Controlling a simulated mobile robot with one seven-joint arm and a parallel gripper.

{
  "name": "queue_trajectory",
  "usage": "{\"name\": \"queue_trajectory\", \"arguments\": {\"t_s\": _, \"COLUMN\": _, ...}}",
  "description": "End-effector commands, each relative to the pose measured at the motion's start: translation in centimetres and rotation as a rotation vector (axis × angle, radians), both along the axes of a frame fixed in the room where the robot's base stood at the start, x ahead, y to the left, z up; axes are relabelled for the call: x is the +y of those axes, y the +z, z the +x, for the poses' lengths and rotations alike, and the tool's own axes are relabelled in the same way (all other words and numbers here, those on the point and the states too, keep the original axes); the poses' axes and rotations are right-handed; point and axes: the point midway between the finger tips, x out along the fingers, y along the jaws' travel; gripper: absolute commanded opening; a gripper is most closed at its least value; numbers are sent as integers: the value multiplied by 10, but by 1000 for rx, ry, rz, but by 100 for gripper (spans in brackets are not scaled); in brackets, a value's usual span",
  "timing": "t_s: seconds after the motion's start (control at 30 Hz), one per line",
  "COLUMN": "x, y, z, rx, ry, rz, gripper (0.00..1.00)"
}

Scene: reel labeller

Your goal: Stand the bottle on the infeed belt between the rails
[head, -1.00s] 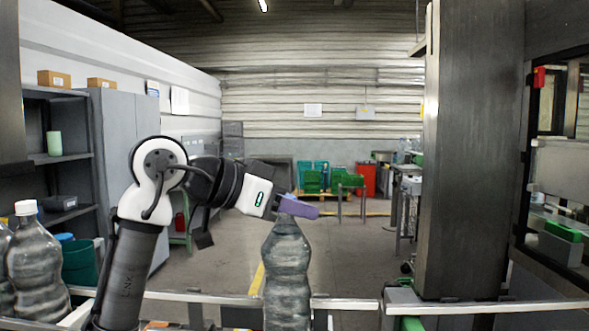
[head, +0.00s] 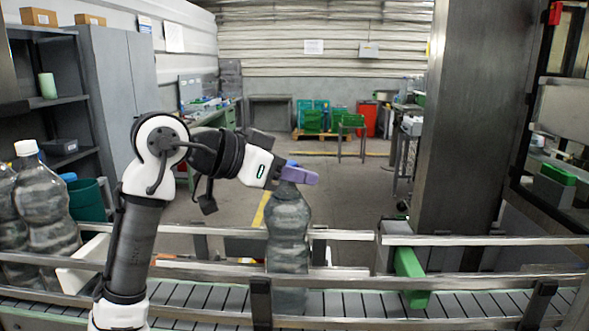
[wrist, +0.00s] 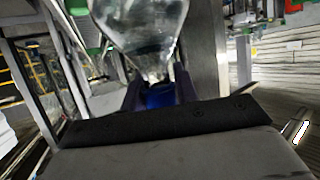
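A clear, ribbed bottle (head: 288,232) hangs upright from my gripper (head: 298,174) in the head view. The purple fingers are shut on its blue cap, which also shows between them in the wrist view (wrist: 160,97). The bottle is in front of the back rail (head: 345,234) and behind the front rail (head: 380,283), over the grey slatted infeed belt (head: 205,297). The front rail hides part of its lower body. I cannot tell whether its base touches the belt.
Several similar bottles (head: 45,205) stand at the left, one white-capped. A green block (head: 411,275) sits at the rails to the right, near a thick grey column (head: 475,130). The belt between the bottle and the green block looks clear.

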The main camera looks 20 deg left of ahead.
Motion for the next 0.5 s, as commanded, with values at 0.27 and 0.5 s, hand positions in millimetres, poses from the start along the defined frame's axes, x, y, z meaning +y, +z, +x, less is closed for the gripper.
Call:
{"name": "queue_trajectory", "arguments": {"t_s": 0.27, "x": 0, "y": 1, "z": 0, "rx": 0, "ry": 0, "rz": 0, "gripper": 49}}
{"name": "queue_trajectory", "arguments": {"t_s": 0.5, "x": 2, "y": 4, "z": -2, "rx": -1, "ry": 1, "rz": 0, "gripper": 49}}
